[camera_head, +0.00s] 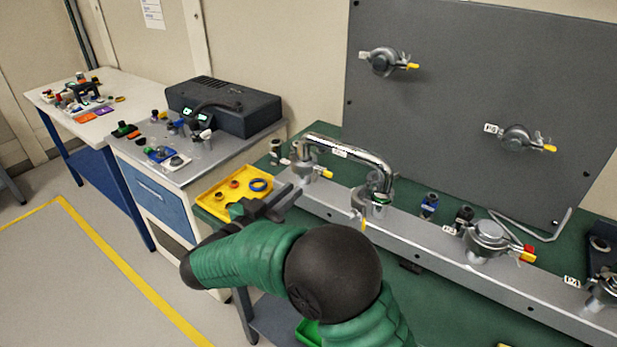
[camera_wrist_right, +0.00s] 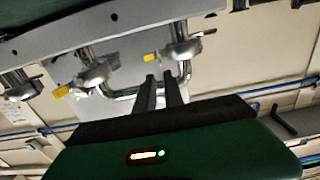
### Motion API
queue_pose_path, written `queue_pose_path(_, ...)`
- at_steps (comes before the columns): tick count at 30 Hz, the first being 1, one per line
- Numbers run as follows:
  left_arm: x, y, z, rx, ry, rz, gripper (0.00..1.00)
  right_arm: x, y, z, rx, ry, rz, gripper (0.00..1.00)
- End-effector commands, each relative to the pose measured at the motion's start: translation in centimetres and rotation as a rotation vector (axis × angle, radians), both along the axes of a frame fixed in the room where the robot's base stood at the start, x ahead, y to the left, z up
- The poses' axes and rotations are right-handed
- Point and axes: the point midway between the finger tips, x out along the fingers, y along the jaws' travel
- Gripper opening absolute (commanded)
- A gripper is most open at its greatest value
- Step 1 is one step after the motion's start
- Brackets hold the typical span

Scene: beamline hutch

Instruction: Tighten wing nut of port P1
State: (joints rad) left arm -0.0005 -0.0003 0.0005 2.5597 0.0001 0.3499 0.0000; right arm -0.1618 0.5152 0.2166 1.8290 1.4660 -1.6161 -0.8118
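A metal rail carries several clamped ports. A bent chrome pipe (camera_head: 345,152) joins the left port (camera_head: 307,170) and the port (camera_head: 367,203) to its right; both have yellow-tipped wing nuts. The tags are too small to read, so I cannot tell which is P1. My right gripper (camera_head: 291,192) is just left of and in front of the left port, apart from it. In the right wrist view its two fingers (camera_wrist_right: 157,77) stand slightly apart with nothing between them. A clamp (camera_wrist_right: 180,50) with a yellow tip (camera_wrist_right: 151,57) is just beyond them. My left gripper is out of view.
A yellow tray (camera_head: 212,207) with small rings lies left of the rail, close to my right gripper. A port with a red-and-yellow tip (camera_head: 488,238) is farther right. A grey panel (camera_head: 480,80) with two ports stands behind. A grey bench (camera_head: 170,180) is at the left.

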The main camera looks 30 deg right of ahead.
Motion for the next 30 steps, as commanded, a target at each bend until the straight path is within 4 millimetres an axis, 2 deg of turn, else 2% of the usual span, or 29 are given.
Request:
queue_pose_path(6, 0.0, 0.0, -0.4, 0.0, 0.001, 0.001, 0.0, 2.0, -5.2, -0.1, 0.0, -0.001, -0.003, 0.13)
queue_pose_path(12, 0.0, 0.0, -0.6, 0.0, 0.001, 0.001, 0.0, 3.2, -8.0, -0.2, 0.001, -0.001, 0.0, 0.13)
queue_pose_path(21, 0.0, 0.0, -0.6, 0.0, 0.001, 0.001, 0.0, 3.4, -8.2, -0.1, 0.0, 0.0, 0.002, 0.13)
queue_pose_path(24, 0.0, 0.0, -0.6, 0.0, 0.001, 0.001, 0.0, 3.4, -8.2, 0.0, 0.0, 0.0, 0.002, 0.01)
queue_pose_path(30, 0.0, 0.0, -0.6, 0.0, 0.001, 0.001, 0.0, 3.4, -8.2, -0.1, 0.001, 0.0, 0.003, 0.0)
